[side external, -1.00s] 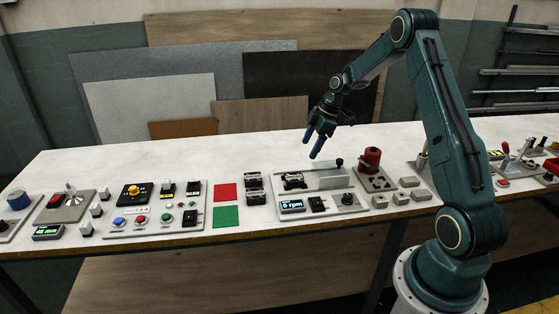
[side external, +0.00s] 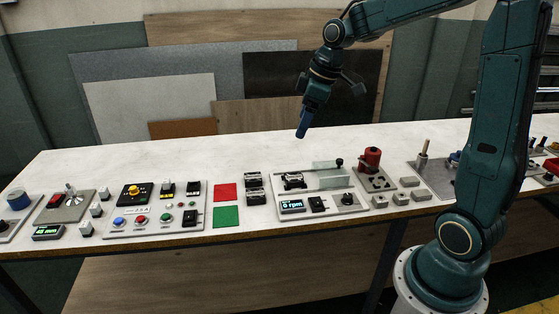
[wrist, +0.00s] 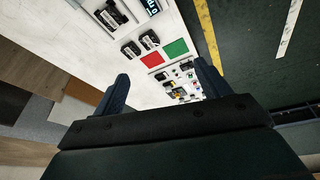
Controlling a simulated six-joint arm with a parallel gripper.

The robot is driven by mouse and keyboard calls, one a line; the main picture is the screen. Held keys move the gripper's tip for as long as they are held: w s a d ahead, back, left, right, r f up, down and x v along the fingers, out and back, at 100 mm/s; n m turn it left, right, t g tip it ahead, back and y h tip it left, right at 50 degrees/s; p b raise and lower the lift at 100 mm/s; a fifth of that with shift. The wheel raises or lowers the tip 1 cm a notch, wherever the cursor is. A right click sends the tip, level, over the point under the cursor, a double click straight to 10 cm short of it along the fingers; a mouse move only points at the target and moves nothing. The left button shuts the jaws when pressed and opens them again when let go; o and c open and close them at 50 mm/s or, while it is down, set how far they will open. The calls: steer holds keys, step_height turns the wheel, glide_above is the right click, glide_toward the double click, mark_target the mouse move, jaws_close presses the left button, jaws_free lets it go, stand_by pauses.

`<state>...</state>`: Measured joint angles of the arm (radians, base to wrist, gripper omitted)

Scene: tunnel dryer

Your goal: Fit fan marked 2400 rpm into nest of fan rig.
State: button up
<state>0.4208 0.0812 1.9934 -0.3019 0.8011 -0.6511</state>
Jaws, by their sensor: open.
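The fan rig (side external: 320,206) is a pale plate on the bench with a display reading "0 rpm" (side external: 292,206). A dark fan-like unit (side external: 293,180) sits on its left part, beside a clear panel with a black knob (side external: 339,162). Two similar dark units with pale labels, the rear one (side external: 253,179) and front one (side external: 256,197), lie left of the rig. They also show in the wrist view (wrist: 131,48) (wrist: 149,34). Their markings are too small to read. My gripper (side external: 301,133) is open and empty, above and behind the rig; its fingers (wrist: 163,85) stand apart in the wrist view.
A red square (side external: 225,192) and a green square (side external: 226,217) lie left of the loose units. A control panel (side external: 155,225) stands farther left. A red cylinder (side external: 371,160) and small grey blocks (side external: 409,182) are right of the rig. The rear bench is clear.

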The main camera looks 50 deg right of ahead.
steer(key=s+a+r+m, duration=0.1)
steer(key=s+a, duration=0.2)
steer(key=s, duration=0.3)
steer(key=s+a+r+m+t, duration=0.1)
steer(key=s+a+m, duration=0.1)
steer(key=s+a, duration=0.2)
steer(key=s+a+r+m+t+h, duration=0.1)
steer(key=s+a+m, duration=0.1)
steer(key=s, duration=0.8)
steer(key=shift+s+a+r, duration=0.2)
steer(key=shift+a+r, duration=0.05)
steer(key=shift+a, duration=0.55)
